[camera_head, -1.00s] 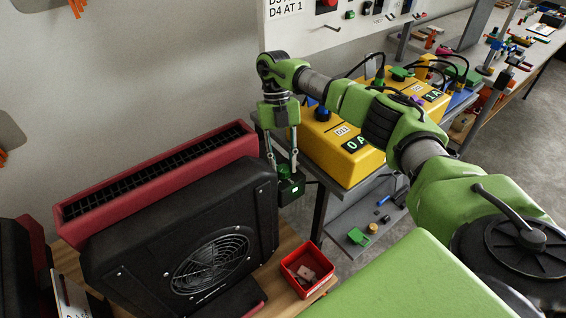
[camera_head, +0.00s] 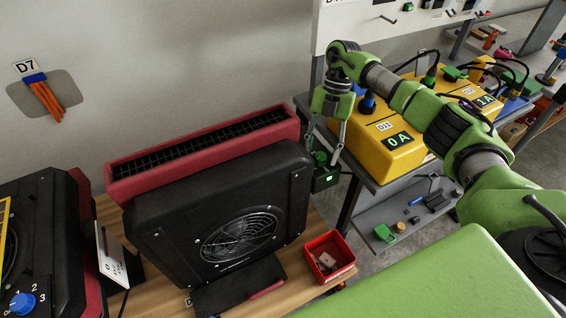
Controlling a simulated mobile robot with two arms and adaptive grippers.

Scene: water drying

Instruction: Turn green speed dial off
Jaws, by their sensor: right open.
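A small black box with a green top part and a lit green patch (camera_head: 325,177) sits at the right side of a black fan unit (camera_head: 215,210). The green part (camera_head: 320,158) looks like the green dial, but its markings are too small to read. My right gripper (camera_head: 325,150) points down over it, open, with its fingers spread about the green part. I cannot tell whether they touch it. My left gripper is not in view.
A second black unit with a blue dial (camera_head: 22,303) marked 1, 2, 3 stands at the left. A red bin (camera_head: 326,258) sits on the wooden bench (camera_head: 180,300). Yellow boxes (camera_head: 385,152) with displays stand on a grey cart behind.

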